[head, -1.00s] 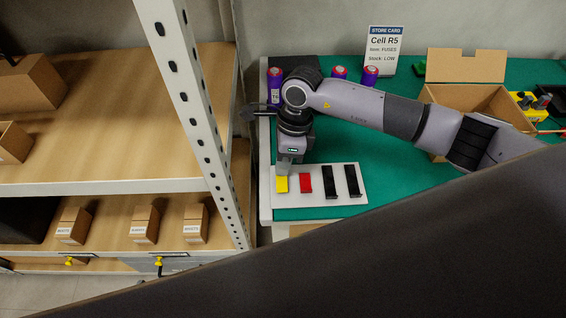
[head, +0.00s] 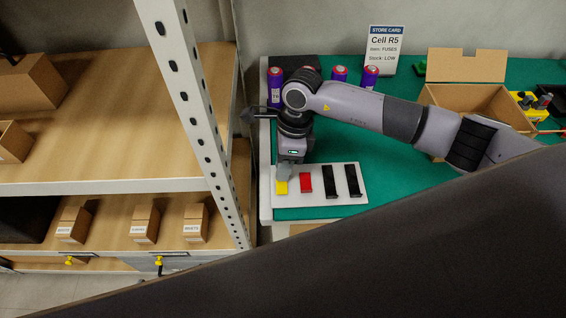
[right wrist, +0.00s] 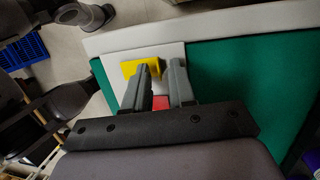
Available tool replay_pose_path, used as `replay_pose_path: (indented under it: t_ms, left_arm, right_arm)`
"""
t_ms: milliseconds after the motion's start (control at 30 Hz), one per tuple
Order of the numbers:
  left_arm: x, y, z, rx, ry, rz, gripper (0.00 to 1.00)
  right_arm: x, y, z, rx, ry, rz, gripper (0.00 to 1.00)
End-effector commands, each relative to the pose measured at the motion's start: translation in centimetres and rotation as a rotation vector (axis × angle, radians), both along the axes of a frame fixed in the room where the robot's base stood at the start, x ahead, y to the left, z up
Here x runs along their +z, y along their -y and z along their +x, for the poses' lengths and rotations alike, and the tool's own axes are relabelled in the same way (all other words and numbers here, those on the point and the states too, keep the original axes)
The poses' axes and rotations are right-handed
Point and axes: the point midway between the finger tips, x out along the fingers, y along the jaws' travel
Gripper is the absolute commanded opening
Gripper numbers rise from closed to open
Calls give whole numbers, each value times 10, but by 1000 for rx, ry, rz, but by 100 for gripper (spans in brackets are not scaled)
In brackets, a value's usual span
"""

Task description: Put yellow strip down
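The yellow strip (head: 281,187) lies at the left end of a white board (head: 310,196) on the green bench. My right gripper (head: 285,173) is low over it, pointing down, and hides its far end. In the right wrist view the fingers (right wrist: 161,68) are apart with a gap between them. The yellow strip (right wrist: 128,68) shows beside and beyond the left finger, apparently not clamped. A red strip (head: 305,184) and two black strips (head: 330,181) (head: 353,180) lie to its right on the board.
Purple cylinders with red tops (head: 340,73), a store card (head: 384,50) and an open cardboard box (head: 470,97) stand along the back. A shelf post (head: 190,110) rises left of the bench. Green bench top (head: 400,170) is clear right of the board.

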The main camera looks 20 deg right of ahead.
Motion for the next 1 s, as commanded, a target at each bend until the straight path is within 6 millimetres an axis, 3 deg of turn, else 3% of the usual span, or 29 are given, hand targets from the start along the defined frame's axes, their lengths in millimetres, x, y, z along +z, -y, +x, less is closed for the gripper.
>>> replay_pose_path:
  t_ms: [533, 700, 1000]
  left_arm:
    - [-9, 0, 0, 0, 1, 0, 40]
    - [-10, 0, 0, 0, 1, 0, 40]
    - [-10, 0, 0, 0, 1, 0, 40]
  right_arm:
    - [103, 22, 10, 0, 4, 1, 25]
    - [116, 25, 10, 0, 1, 2, 25]
    - [118, 25, 10, 1, 1, 2, 25]
